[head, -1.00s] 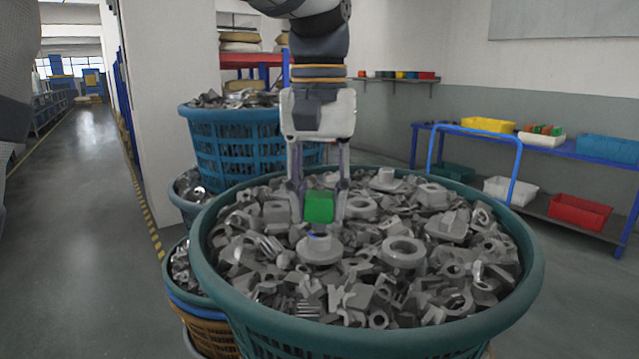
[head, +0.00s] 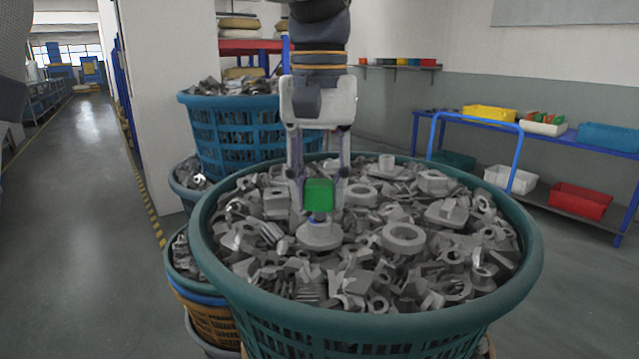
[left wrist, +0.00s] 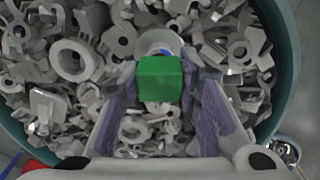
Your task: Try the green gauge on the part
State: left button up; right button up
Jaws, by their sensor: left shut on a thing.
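The green gauge (head: 319,195), a block, sits between the fingertips of my left gripper (head: 318,188), which is shut on it. It also shows in the left wrist view (left wrist: 160,80), between the two fingers. Just below it in the head view is a grey flanged part (head: 320,236) with a raised hub, lying on the heap. A small blue bit shows between block and hub. I cannot tell whether it belongs to the gauge or the part, or whether they touch. In the left wrist view the part (left wrist: 155,42) is mostly hidden behind the block. My right gripper is out of view.
A large teal basket (head: 530,275) full of loose grey metal parts surrounds the work spot. A blue basket (head: 235,140) stands behind it, with smaller baskets at left. A blue rack (head: 560,147) with coloured bins is at right. The aisle floor at left is clear.

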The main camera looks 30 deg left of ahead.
pick_arm(q)
jog(key=shift+f, duration=1.05)
dwell(1.2)
jog(key=shift+r, duration=0.1)
jog(key=shift+r, duration=2.3)
jog(key=shift+r, duration=2)
